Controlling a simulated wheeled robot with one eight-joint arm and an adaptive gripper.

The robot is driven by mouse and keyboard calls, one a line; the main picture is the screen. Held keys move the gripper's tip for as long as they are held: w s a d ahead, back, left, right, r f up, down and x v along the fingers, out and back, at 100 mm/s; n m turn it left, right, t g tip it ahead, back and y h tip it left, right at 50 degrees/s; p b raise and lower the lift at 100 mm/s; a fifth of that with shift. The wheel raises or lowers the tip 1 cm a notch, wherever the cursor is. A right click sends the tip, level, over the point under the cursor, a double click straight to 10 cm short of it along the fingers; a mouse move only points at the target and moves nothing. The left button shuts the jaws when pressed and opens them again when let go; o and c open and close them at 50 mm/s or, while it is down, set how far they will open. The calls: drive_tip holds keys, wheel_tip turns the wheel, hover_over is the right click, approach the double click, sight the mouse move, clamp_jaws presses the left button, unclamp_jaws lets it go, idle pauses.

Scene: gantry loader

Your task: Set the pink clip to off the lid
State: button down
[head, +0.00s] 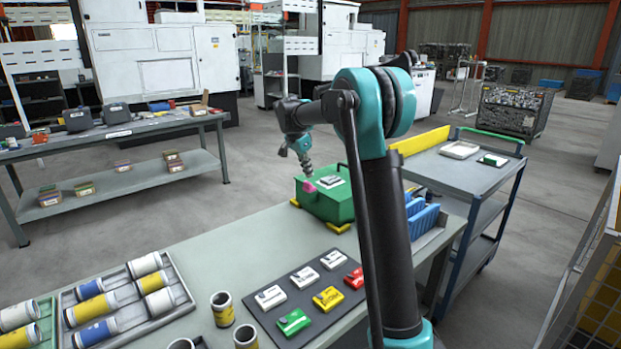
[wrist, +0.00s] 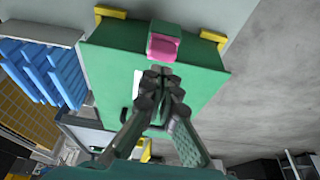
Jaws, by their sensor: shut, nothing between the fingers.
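A green box with a green lid (head: 338,205) stands on the bench, and the lid fills much of the wrist view (wrist: 110,58). The pink clip (head: 309,187) is at the edge of the lid, on the side away from my arm's base. In the wrist view the pink clip (wrist: 163,48) sits with a green block behind it, at the lid's top edge. My gripper (head: 307,172) is shut and empty, close by the clip. Its fingertips (wrist: 160,80) show just below the clip; whether they touch it I cannot tell. They partly cover a white label on the lid.
Yellow corner blocks (head: 338,227) sit at the box's base. Blue bins (head: 422,222) stand to its right. A dark mat (head: 265,317) with several coloured cards and a tray of cans (head: 180,291) lie nearer. The bench (head: 235,247) left of the box is clear.

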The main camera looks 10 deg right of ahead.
drive_tip(key=v, duration=0.8)
drive_tip(key=shift+r, duration=0.35)
drive_tip(key=shift+s, duration=0.1)
